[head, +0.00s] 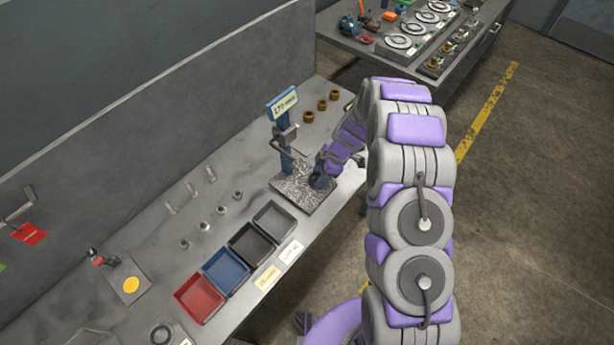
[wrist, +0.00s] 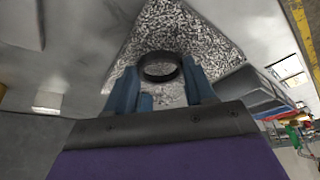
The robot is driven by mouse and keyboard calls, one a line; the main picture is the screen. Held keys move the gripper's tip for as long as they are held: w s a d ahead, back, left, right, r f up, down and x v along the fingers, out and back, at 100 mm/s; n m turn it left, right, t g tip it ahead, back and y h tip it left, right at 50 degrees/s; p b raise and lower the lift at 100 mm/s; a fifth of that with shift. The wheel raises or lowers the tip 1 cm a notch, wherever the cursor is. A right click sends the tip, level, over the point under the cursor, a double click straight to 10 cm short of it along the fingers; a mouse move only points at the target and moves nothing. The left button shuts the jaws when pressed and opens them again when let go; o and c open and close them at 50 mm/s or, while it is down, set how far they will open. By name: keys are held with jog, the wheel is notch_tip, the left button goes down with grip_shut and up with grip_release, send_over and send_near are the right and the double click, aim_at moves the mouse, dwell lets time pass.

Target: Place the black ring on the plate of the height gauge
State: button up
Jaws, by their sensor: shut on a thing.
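The height gauge (head: 283,125) stands on the bench with a blue column and a display sign on top. Its speckled plate (head: 290,190) lies at its foot and fills the upper middle of the wrist view (wrist: 185,30). My gripper (head: 321,178) is over the right part of the plate. In the wrist view, the blue fingers of my gripper (wrist: 160,85) are shut on the black ring (wrist: 160,78), one on each side. The ring is in front of the plate; I cannot tell whether it touches it. In the head view the ring is mostly hidden by the fingers.
Red (head: 199,298), blue (head: 226,271), dark (head: 251,244) and grey (head: 274,221) bins stand left of the plate. Several brass pieces (head: 321,104) stand behind the gauge. Small metal cylinders (head: 206,226) stand behind the bins. The back panel (head: 180,110) bounds the bench.

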aim_at(302, 183)
jog(key=a, duration=0.4)
jog(key=shift+s+a, duration=0.25)
jog(key=shift+a, duration=0.05)
jog(key=shift+a+f, duration=0.1)
jog(key=shift+f, duration=0.2)
jog(key=shift+f+b, duration=0.15)
jog(key=shift+b, duration=0.4)
jog(key=o, duration=1)
jog(key=shift+d, duration=0.2)
